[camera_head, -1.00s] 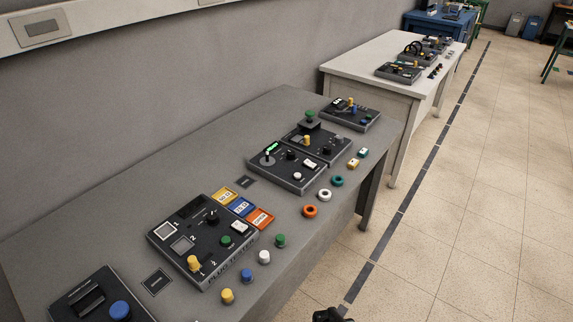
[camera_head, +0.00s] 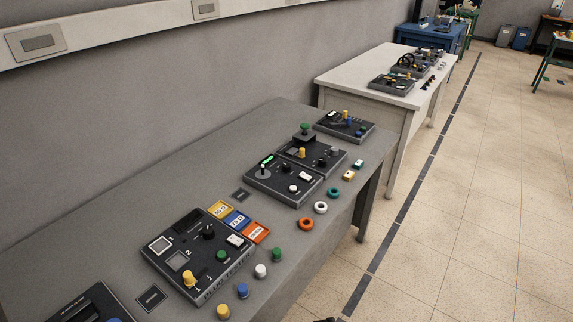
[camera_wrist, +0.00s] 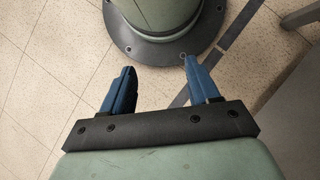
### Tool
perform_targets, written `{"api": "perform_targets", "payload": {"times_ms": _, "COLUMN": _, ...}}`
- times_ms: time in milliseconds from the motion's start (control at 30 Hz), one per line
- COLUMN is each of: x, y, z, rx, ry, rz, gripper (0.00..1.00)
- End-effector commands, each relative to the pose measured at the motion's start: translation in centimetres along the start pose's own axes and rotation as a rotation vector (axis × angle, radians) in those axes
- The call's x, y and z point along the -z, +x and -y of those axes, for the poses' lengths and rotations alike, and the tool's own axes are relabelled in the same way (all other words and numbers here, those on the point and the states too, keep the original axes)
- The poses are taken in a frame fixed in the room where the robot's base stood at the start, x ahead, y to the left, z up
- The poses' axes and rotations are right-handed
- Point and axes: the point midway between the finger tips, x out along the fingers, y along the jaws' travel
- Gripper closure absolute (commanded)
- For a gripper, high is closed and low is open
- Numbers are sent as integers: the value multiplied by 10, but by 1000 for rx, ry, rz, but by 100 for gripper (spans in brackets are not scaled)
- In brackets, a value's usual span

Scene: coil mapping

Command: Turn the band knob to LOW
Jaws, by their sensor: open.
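A black panel with a lit green display (camera_head: 267,161) sits on the grey bench, with ring-shaped coils in front of it. It carries a black knob (camera_head: 288,170), a lever with a round grey top and a white button. The lettering is too small to read, so I cannot tell whether this is the band knob or which way it is set. My gripper (camera_wrist: 158,67) is open and empty in the wrist view, its two blue fingers wide apart above the floor and my base. In the head view only a dark tip of my arm shows at the bottom edge, away from the panels.
An orange ring (camera_head: 306,223), a white ring (camera_head: 320,208) and a teal ring (camera_head: 334,192) lie along the bench's front edge. A plug tester panel (camera_head: 190,290) with coloured plugs stands nearer. Another panel (camera_head: 312,153) stands just behind. The tiled floor (camera_head: 450,200) at right is clear.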

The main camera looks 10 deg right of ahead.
Motion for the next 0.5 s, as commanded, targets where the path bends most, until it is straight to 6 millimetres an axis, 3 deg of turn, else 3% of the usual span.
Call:
{"api": "perform_targets", "payload": {"times_ms": 267, "x": 106, "y": -59, "z": -50, "rx": -69, "ry": 10, "rz": -229, "gripper": 40}}
{"api": "perform_targets", "payload": {"times_ms": 500, "x": 189, "y": -137, "z": -117, "rx": -166, "ry": 25, "rz": -439, "gripper": 40}}
